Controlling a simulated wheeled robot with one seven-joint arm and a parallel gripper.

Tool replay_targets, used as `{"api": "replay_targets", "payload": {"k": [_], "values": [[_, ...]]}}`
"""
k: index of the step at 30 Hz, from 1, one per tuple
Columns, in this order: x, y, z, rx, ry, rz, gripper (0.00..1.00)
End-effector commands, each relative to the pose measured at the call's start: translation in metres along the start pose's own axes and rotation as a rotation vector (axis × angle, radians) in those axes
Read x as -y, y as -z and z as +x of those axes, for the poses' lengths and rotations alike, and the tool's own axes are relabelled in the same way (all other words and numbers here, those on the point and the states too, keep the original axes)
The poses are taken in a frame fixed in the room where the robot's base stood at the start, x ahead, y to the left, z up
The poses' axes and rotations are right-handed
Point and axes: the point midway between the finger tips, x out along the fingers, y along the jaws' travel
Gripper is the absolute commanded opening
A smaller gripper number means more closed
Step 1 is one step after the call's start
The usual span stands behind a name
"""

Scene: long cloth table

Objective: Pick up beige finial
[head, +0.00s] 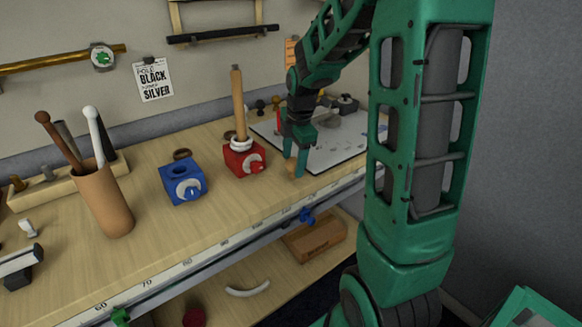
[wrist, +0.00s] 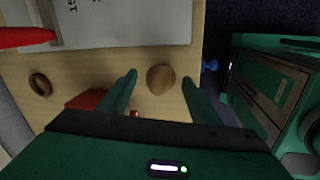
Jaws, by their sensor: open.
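The beige finial (wrist: 160,79) shows in the wrist view as a rounded tan knob on the light wood table, between the two green fingers of my gripper (wrist: 159,80). A visible gap separates each finger from it. In the head view my gripper (head: 297,168) points down at the table, right of the red block, and the finial (head: 290,166) shows as a small tan shape beside the fingers, partly hidden by them. My gripper is open, with nothing held.
The red block (head: 243,159) with an upright wooden rod stands close on the left. A blue block (head: 183,182) and a tan cup (head: 104,203) of sticks stand farther left. A white board (head: 335,148) lies behind my gripper. The table's front edge is near.

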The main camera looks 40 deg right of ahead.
Motion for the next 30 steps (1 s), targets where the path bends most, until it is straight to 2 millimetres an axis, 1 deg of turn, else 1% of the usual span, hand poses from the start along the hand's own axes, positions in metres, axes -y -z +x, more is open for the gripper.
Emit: {"api": "replay_targets", "payload": {"k": [1,5,13,14,15,17,18,19,30], "values": [[0.001,0.000,0.008,-0.001,0.003,0.000,0.58],[0.001,0.000,0.020,0.000,0.002,0.000,0.58],[0.000,0.000,0.023,0.000,0.000,-0.001,0.58],[0.000,0.000,0.023,0.000,0.000,0.000,0.56],[0.000,0.000,0.023,0.000,0.000,0.000,0.46],[0.000,0.000,0.023,0.000,0.000,0.000,0.32],[0.000,0.000,0.023,0.000,0.000,0.000,0.22],[0.000,0.000,0.023,0.000,0.000,0.000,0.15],[-0.001,0.000,0.020,0.000,-0.001,-0.001,0.14]]}}
